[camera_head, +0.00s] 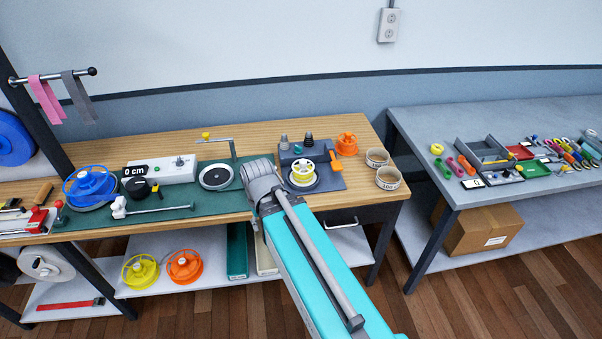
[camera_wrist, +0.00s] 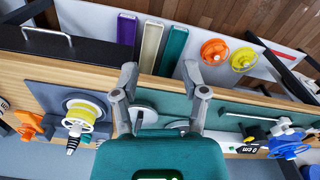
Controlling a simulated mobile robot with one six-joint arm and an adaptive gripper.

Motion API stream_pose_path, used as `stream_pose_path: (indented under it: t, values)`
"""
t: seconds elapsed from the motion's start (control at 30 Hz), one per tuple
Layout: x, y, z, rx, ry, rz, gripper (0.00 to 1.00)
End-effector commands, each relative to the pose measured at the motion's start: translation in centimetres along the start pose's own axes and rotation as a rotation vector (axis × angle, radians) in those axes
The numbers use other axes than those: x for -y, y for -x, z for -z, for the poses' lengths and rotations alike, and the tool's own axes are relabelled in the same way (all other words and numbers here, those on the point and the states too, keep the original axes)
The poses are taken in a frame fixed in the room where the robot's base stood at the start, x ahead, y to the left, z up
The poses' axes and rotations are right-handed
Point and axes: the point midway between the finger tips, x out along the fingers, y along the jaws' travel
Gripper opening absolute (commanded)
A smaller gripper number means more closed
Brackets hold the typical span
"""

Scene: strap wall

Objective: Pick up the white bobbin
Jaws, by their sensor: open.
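A white-flanged bobbin with a yellow middle (camera_head: 302,174) sits on a dark grey base plate (camera_head: 328,182) near the right end of the wooden bench. In the wrist view it shows left of my gripper (camera_wrist: 165,85), as a yellow ring with pale flanges (camera_wrist: 82,112). I cannot tell which one the task names. My gripper is open and empty above the bench's front edge, beside the plate. In the head view my arm hides its fingertips.
A grey table (camera_head: 420,125) stands farther right.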

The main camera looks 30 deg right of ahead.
Motion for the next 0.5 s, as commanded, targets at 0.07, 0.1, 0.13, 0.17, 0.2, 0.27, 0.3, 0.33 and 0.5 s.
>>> stream_pose_path:
  t: [0.07, 0.1, 0.13, 0.17, 0.2, 0.27, 0.3, 0.33, 0.5]
  values:
    - [0.0, 0.0, 0.0, 0.000, 0.000, 0.000, 0.57]
    - [0.0, 0.0, 0.0, 0.000, 0.000, 0.000, 0.57]
    - [0.0, 0.0, 0.0, 0.000, 0.000, 0.000, 0.57]
    - [0.0, 0.0, 0.0, 0.000, 0.000, 0.000, 0.61]
    - [0.0, 0.0, 0.0, 0.000, 0.001, 0.000, 0.68]
    - [0.0, -0.1, 0.1, 0.000, 0.005, -0.003, 0.79]
    - [-0.1, -0.2, 0.2, -0.001, 0.012, -0.008, 0.82]
    - [-0.2, -0.2, 0.3, -0.001, 0.019, -0.012, 0.82]
    - [-3.0, -1.2, 1.8, -0.001, 0.102, -0.076, 0.82]
